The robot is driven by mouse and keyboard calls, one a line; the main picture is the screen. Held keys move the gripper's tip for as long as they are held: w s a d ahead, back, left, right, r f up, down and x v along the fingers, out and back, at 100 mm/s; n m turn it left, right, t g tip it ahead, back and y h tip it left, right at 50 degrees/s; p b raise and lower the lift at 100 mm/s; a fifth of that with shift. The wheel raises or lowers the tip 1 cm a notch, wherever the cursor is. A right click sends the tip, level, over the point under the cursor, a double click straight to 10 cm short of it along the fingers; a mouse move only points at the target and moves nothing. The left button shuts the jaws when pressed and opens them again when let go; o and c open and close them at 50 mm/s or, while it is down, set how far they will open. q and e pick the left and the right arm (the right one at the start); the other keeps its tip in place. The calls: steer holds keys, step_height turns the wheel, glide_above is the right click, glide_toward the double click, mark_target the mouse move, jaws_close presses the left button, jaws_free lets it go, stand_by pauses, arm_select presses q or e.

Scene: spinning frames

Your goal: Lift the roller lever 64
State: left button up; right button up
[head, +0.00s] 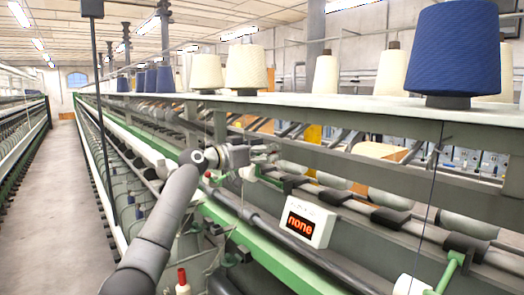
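Several dark roller levers sit in a row along the rail of the spinning frame, among them one (295,184) just right of my gripper, one (336,197) further right and one (390,218) beyond it. I cannot read any number on them, so I cannot tell which is 64. My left arm reaches up from the bottom left, and my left gripper (268,150) points right, close to the roller row. The gripper is small and partly blends with the machine; I cannot tell whether it is open or shut, or touching anything. My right gripper is not in view.
A white box with a display (301,222) reading "none" hangs on the front. A green lever (448,271) stands at the lower right. Cream (246,67) and blue (453,47) yarn cones stand on the top shelf (330,103). The aisle floor (50,200) at left is clear.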

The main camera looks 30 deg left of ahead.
arm_select(q)
steer(key=shift+r, duration=0.4)
steer(key=o, duration=1.2)
steer(key=shift+c, duration=0.2)
steer(key=o, duration=0.4)
steer(key=shift+w+d+f, duration=0.2)
steer(key=shift+w+f, duration=0.05)
steer(key=shift+w, duration=0.05)
steer(key=shift+c, duration=0.2)
steer(key=shift+s+a, duration=0.2)
steer(key=shift+s+a+f, duration=0.1)
steer(key=shift+s, duration=0.1)
steer(key=v, duration=1.1)
steer(key=shift+s, duration=0.2)
